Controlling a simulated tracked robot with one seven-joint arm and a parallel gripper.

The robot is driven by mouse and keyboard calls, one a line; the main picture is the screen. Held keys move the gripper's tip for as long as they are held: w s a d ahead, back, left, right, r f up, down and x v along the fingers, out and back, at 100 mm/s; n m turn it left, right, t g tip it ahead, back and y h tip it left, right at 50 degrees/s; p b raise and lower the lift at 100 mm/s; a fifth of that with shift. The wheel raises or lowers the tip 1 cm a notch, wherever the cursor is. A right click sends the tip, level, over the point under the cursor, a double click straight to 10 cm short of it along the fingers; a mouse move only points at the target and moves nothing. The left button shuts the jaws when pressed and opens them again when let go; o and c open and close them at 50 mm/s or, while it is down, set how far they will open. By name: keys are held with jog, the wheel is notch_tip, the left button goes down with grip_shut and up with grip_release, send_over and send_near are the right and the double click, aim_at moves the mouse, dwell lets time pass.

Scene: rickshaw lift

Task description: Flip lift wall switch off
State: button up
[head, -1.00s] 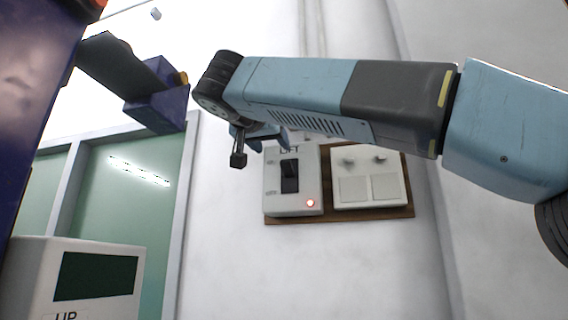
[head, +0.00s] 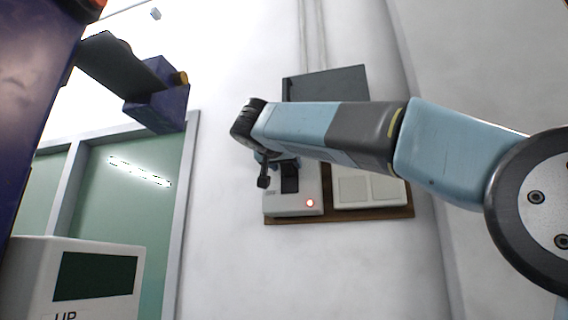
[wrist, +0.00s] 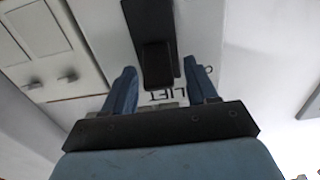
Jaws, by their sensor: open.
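The lift wall switch is a white box (head: 292,205) on a wooden board, with a black rocker or lever (head: 289,180) and a lit red lamp (head: 310,203). My gripper (head: 274,174) is in front of the box's upper left part and hides some of it, including the label. In the wrist view the picture is upside down: the black switch lever (wrist: 157,62) lies between the two spread blue fingers (wrist: 160,70), with the word LIFT just below it. The fingers are open and hold nothing. I cannot tell whether they touch the lever.
A second white switch panel (head: 370,190) sits right beside the box on the same wooden board (head: 340,218). A dark grey panel (head: 330,84) is above them, partly behind my arm. A green door (head: 125,210) and a white box with a dark screen (head: 97,275) are left.

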jog(key=c, duration=0.9)
jog(key=shift+a, duration=0.1)
jog(key=shift+c, duration=0.3)
